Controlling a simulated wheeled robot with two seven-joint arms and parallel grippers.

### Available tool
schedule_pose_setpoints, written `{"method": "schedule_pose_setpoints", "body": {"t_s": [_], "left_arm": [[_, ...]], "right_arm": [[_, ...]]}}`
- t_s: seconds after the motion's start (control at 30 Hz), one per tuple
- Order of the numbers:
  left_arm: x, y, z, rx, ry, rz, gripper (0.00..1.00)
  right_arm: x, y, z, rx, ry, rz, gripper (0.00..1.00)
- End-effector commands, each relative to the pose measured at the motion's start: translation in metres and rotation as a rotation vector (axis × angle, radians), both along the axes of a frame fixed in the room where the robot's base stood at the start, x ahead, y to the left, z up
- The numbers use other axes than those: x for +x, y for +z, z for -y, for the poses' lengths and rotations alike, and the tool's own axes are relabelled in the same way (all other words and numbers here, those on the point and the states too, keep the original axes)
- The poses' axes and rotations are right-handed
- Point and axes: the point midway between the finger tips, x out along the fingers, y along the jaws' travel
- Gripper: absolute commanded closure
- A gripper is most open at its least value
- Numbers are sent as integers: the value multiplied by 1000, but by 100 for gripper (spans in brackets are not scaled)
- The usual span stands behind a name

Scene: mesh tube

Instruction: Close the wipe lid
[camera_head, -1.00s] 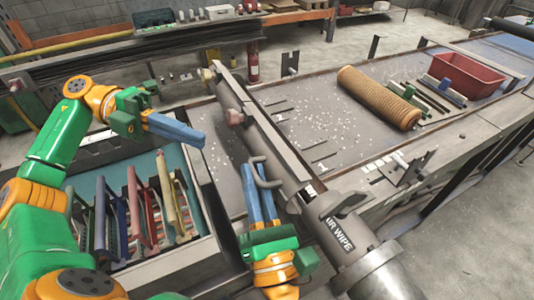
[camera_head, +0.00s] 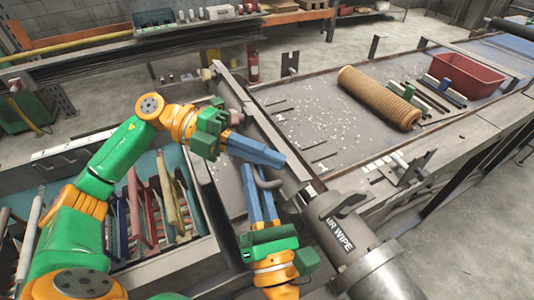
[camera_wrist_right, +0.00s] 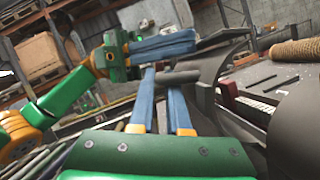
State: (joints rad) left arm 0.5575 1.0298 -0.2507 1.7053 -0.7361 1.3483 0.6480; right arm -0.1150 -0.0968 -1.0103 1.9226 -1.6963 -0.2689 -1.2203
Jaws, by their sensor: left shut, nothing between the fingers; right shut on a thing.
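The air wipe (camera_head: 345,232) is a grey cylinder at lower right in the head view. A grey bent handle (camera_head: 270,184) sits at its left side and also shows in the right wrist view (camera_wrist_right: 180,76). There, a curved grey panel (camera_wrist_right: 226,62), which looks like the lid, rises beside the handle. My right gripper (camera_head: 257,182) is shut on the handle, with its fingers around the bar. My left gripper (camera_head: 281,160) is shut and empty, with its tips just above the handle by the tube. Whether they touch it is unclear.
A rack of coloured bars (camera_head: 150,212) lies under my left arm. A ribbed brown roll (camera_head: 380,97) and a red bin (camera_head: 467,77) stand on the table at right. The speckled tabletop (camera_head: 310,115) between tube and roll is mostly clear.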

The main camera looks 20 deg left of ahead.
Motion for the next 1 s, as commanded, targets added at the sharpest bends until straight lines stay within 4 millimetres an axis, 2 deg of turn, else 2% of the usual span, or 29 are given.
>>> {"method": "schedule_pose_setpoints", "body": {"t_s": [0.6, 0.63, 0.67, 1.0], "left_arm": [[12, -2, 9, 0, 3, -1, 100], [12, -2, 9, -1, 3, -1, 100], [12, -2, 9, 0, 5, -2, 100], [11, -1, 9, 0, 2, -1, 100]], "right_arm": [[-3, 1, -3, -1, 12, 4, 100], [-3, 0, -3, -1, 12, 4, 77], [-3, 0, -3, -1, 12, 4, 73], [-2, 1, -2, -1, 7, 3, 73]]}}
